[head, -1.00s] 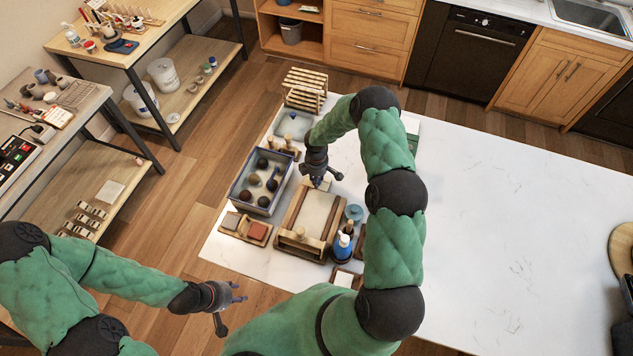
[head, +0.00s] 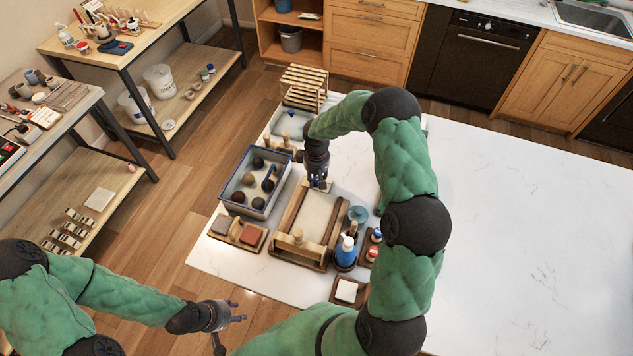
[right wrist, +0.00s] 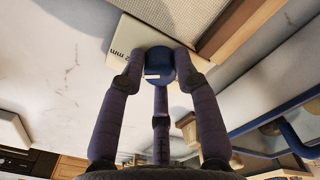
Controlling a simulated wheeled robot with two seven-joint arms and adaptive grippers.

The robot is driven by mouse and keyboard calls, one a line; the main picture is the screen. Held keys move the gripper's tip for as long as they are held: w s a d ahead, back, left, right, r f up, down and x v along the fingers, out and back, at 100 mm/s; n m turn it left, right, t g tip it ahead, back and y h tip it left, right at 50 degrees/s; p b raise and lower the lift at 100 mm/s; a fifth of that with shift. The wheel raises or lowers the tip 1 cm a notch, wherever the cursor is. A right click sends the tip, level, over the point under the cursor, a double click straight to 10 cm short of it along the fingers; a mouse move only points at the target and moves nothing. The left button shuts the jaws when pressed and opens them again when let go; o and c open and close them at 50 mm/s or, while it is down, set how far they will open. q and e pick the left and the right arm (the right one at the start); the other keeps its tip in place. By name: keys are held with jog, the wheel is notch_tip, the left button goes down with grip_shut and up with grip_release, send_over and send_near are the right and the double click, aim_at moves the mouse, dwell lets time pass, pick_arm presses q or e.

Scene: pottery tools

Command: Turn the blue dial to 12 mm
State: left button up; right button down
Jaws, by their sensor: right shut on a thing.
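The blue dial (right wrist: 158,62) shows in the right wrist view, with a small white mark on its face. It sits on a pale plate (right wrist: 122,47) bearing printed "mm" lettering; the digits before it are partly hidden. My right gripper (right wrist: 160,72) is shut on the dial, with its fingers around it. In the head view my right gripper (head: 319,184) is at the far end of the wooden slab board (head: 279,245), and the dial is mostly hidden there. My left gripper (head: 232,321) is open and empty, over the floor before the table.
A blue-rimmed tub (head: 233,199) with dark balls stands left of the board. A blue bottle (head: 345,254) and small jars (head: 372,253) stand to its right. A slatted rack (head: 303,85) is behind. The right side of the white table (head: 520,230) is clear.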

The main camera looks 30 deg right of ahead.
aim_at(317, 180)
jog(key=shift+m, duration=0.4)
jog(key=c, duration=0.9)
grip_release()
jog(key=shift+w+r, duration=0.1)
jog(key=shift+r, duration=3.85)
